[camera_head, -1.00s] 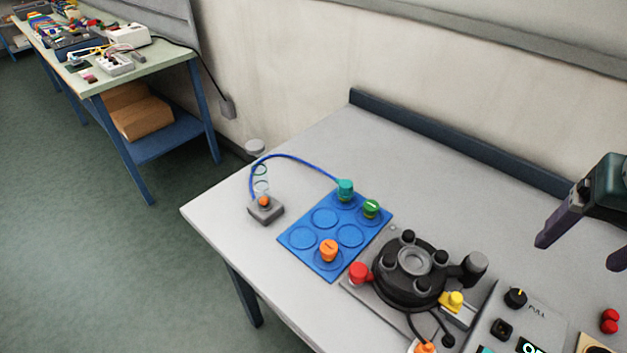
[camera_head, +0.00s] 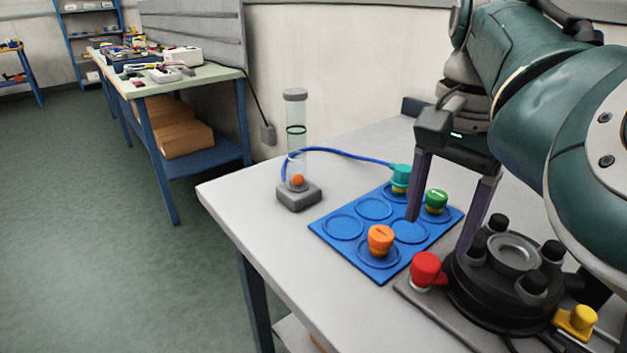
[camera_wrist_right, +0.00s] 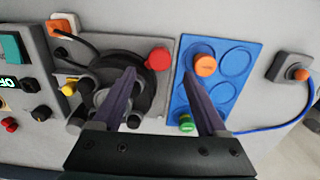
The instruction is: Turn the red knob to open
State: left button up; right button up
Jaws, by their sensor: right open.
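The red knob (camera_head: 425,269) sticks out at the left side of a round black device (camera_head: 490,290) on a grey plate. In the right wrist view the red knob (camera_wrist_right: 158,58) shows beyond my fingertips, between them and apart from both. My right gripper (camera_head: 439,238) is open and empty. Its fingers point down above the area between the blue mat (camera_head: 334,225) and the black device. In the right wrist view my right gripper (camera_wrist_right: 160,75) has one finger over the black device and one over the blue mat. My left gripper is not in view.
Orange (camera_head: 380,240), green (camera_head: 437,201) and teal (camera_head: 400,177) knobs stand on the blue mat. A blue tube joins the teal one to a clear cylinder (camera_head: 296,140). A yellow knob (camera_head: 577,320) is on the device's right.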

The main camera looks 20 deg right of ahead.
aim_at(427, 260)
notch_tip(427, 260, down, 7)
jog(key=shift+r+b, duration=0.1)
jog(key=shift+b, duration=0.55)
jog(key=shift+c, duration=0.3)
grip_shut()
